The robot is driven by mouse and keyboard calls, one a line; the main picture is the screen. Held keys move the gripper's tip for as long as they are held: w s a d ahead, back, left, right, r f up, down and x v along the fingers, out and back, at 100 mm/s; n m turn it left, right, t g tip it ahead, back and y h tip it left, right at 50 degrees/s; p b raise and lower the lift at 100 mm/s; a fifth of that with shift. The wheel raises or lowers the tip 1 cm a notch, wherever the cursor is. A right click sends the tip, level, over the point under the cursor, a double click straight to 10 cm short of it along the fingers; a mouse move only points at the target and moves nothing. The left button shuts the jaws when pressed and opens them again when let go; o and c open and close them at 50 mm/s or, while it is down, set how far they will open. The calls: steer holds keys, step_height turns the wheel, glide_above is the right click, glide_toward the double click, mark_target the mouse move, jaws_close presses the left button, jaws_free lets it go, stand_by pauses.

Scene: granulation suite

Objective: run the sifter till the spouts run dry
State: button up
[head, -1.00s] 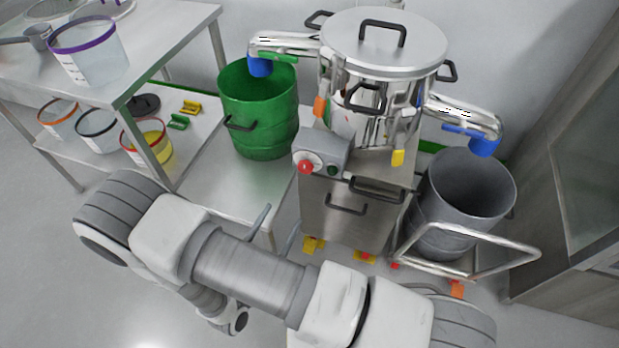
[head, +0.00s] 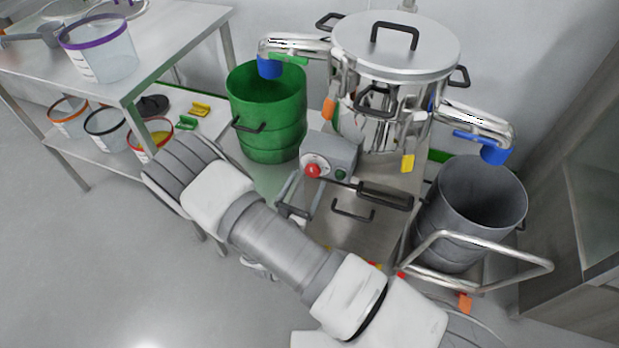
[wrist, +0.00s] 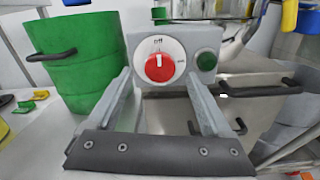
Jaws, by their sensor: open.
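The sifter (head: 395,50) is a steel drum with a lid on a steel cart. Its control box (head: 338,150) carries a red knob (head: 312,171) and a green button (head: 340,174). In the wrist view the red knob (wrist: 160,67) sits on a white dial with its white mark pointing up at a small label, which seems to read Off. My gripper (wrist: 158,82) is open and empty, its fingers pointing at the box, below and either side of the knob. The left spout (head: 290,47) hangs over a green bin (head: 266,115), the right spout (head: 475,122) over a grey bin (head: 470,200). I cannot see any flow.
Black cart handles (head: 385,195) lie right of my gripper. Open floor is at lower left.

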mark_target(313, 169)
steer(key=shift+x, duration=1.4)
jaws_close()
